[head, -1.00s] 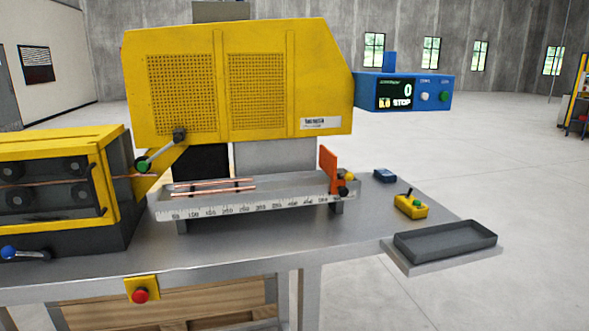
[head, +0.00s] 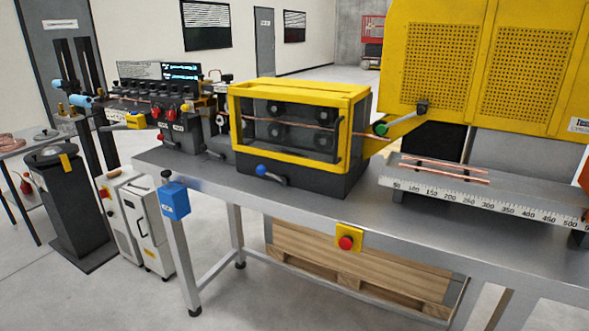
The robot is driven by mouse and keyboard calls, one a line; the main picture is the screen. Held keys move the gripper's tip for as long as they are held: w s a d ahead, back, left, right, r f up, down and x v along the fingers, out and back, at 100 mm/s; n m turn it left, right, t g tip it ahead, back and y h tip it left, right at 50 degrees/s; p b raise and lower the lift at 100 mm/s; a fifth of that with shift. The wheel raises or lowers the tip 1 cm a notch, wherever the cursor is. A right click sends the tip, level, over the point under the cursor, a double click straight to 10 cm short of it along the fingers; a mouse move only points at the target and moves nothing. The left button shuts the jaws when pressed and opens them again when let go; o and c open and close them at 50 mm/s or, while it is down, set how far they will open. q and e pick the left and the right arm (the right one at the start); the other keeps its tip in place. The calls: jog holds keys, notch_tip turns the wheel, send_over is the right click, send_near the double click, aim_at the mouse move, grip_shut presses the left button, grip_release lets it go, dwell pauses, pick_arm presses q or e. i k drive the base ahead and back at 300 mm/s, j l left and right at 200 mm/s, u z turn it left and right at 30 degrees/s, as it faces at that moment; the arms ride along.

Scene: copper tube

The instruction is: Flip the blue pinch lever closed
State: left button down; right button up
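The blue pinch lever (head: 262,171) has a blue ball knob on a short grey arm. It sits low on the front of the dark base under the yellow roller guard (head: 300,91), in the middle of the head view. The knob is at the left end and the arm runs right, close to horizontal. A copper tube (head: 345,130) passes through the rollers behind the guard's clear front. Neither of my grippers is in view.
The steel bench (head: 330,220) is clear in front of the lever. A red stop button (head: 346,243) is on the bench's front edge.

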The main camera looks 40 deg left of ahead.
aim_at(261, 171)
jog(key=j+u, duration=0.1)
jog(key=u, duration=1.2)
